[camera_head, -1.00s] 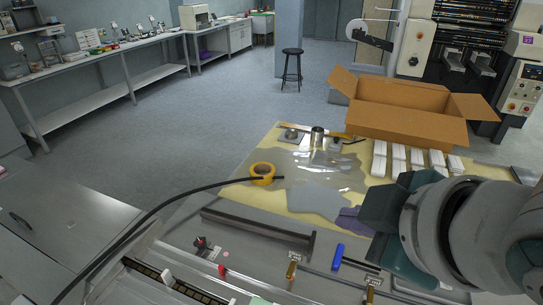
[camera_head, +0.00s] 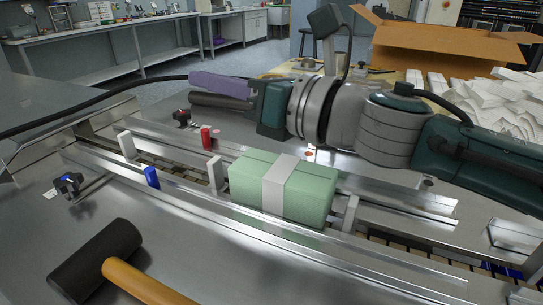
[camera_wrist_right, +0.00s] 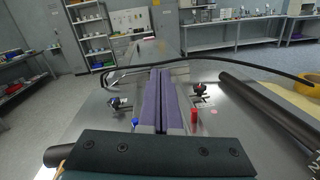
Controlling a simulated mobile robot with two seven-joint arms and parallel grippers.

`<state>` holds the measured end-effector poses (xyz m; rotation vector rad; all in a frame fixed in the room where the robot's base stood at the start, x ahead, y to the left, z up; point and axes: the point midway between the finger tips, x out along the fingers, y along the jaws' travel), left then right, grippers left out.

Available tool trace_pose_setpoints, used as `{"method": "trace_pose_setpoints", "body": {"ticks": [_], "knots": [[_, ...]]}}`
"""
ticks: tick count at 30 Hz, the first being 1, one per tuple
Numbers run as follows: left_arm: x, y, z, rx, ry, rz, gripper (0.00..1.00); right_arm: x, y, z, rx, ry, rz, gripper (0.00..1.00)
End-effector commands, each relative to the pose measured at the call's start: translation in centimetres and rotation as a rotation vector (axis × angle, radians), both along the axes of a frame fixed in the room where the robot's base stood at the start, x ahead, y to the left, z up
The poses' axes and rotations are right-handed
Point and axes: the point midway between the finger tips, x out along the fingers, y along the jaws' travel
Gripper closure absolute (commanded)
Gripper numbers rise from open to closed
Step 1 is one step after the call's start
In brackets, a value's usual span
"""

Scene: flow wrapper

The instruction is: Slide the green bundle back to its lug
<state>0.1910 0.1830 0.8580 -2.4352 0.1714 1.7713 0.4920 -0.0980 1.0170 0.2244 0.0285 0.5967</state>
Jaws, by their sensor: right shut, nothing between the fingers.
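The green bundle (camera_head: 318,195) with a pale band around it lies in the channel between the metal rails in the head view. A white upright lug (camera_head: 215,173) stands just past its left end, and another lug (camera_head: 351,212) stands past its right end. Narrow gaps seem to show at both ends. My right gripper (camera_head: 197,79) is shut and empty, its purple fingers pointing left, above and behind the bundle. The closed fingers also show in the right wrist view (camera_wrist_right: 159,75); the bundle does not. My left gripper is out of view.
A further white lug (camera_head: 126,145), a blue peg (camera_head: 152,177) and a red peg (camera_head: 206,137) stand along the rails. A mallet (camera_head: 98,258) lies on the front deck. A cardboard box (camera_head: 440,48) and white packs (camera_head: 490,95) are at the back right.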

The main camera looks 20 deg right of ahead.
Motion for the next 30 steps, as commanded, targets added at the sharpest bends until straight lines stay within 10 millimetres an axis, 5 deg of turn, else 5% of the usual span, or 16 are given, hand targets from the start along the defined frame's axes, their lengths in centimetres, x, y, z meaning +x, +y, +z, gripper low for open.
{"method": "trace_pose_setpoints", "body": {"ticks": [1,6,14,30], "knots": [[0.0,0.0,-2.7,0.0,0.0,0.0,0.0,0.1,0.1,-2.7,-0.061,-0.032,0.028,1.0],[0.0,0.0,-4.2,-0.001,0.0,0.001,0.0,0.0,0.6,-4.5,-0.187,-0.096,0.094,1.0],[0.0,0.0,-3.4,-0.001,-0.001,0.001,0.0,-1.9,-0.9,-4.4,-0.203,-0.101,0.104,1.0],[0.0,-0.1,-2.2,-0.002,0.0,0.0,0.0,-10.3,-8.0,-4.4,-0.199,-0.097,0.102,1.0]]}}
